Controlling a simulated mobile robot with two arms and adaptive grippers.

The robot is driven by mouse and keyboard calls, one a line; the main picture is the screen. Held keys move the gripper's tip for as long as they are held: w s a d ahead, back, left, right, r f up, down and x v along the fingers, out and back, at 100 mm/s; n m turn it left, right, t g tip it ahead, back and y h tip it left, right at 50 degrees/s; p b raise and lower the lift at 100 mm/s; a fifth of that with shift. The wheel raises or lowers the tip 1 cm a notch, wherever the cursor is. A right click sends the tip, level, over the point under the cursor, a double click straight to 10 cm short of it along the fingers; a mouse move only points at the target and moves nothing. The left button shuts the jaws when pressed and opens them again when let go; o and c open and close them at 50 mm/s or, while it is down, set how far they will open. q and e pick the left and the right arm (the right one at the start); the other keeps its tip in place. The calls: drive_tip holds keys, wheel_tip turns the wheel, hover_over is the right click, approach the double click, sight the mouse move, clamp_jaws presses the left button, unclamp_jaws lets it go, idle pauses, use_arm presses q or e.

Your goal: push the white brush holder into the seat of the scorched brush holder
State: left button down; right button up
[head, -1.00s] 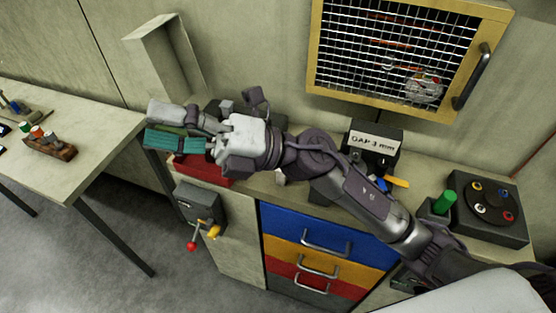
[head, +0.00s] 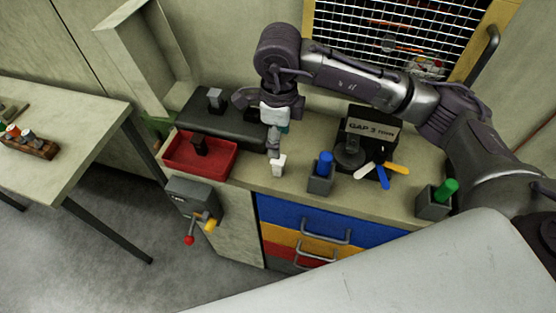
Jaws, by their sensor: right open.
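A small white block, which looks like the white brush holder (head: 278,165), stands on the counter near its front edge. My right gripper (head: 274,148) is open and points down just above and behind it; whether a finger touches it I cannot tell. A black block (head: 199,146), which may be the scorched brush holder, sits in the red tray (head: 230,162) to the left. A dark flat unit (head: 235,128) behind the tray carries a grey upright block (head: 215,101). I cannot make out an empty seat on it. My left gripper is not in view.
Right of the white block stand a grey holder with a blue peg (head: 325,164), a dark GAP 3 mm stand (head: 370,128), coloured strips (head: 383,177) and a green-handled item (head: 446,189). A switch box (head: 192,197) hangs on the front. A mesh-door cabinet (head: 400,30) is above.

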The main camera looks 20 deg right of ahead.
sight(278, 161)
wheel_tip(278, 161, down, 3)
drive_tip(key=shift+r, duration=0.2)
drive_tip(key=shift+s+f+p, duration=0.15)
drive_tip(key=shift+f+p, duration=0.1)
drive_tip(key=shift+p, duration=0.35)
drive_tip(key=f, duration=0.1)
drive_tip(key=f+p, duration=0.2)
drive_tip(key=shift+s+a+f, duration=0.15)
drive_tip(key=shift+s+f, duration=0.1)
drive_tip(key=shift+f, duration=0.55)
clamp_jaws()
